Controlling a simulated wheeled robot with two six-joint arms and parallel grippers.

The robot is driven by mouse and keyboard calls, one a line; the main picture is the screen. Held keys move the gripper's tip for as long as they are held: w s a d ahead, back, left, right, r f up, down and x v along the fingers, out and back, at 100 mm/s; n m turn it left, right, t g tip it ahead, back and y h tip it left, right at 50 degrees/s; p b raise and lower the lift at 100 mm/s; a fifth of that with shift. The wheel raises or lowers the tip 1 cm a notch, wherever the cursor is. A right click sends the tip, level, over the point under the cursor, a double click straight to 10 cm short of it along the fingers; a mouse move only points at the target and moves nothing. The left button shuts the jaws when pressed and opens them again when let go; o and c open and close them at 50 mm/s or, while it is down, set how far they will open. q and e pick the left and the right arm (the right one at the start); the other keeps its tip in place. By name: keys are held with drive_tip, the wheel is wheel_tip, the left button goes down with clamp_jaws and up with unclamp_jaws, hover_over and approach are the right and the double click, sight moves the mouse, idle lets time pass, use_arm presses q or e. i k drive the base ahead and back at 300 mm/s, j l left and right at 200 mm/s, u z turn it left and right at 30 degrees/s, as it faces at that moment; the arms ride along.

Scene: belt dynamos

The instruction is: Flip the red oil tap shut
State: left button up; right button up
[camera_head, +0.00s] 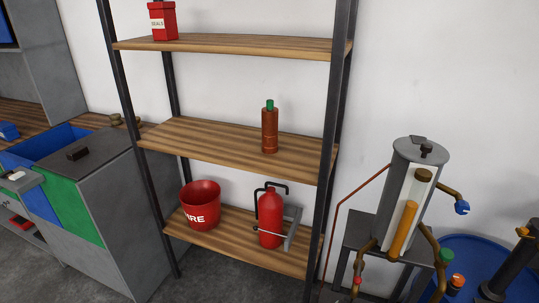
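A small red tap (357,281) sits low on a brass pipe at the left of a grey cylindrical oil tank (407,190). It is small in view, and I cannot tell whether its handle is open or shut. Other taps on the tank's right side are blue (462,207), green (446,256) and orange (456,281). Neither of my grippers is in view.
A shelf rack (235,145) stands left of the tank, with a red fire bucket (200,208), a red extinguisher (270,215) and a brown bottle (270,132). A blue drum (480,246) stands at the right. Grey cabinets (100,205) stand at the left.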

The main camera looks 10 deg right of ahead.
sight(357, 280)
drive_tip(key=z, duration=1.3)
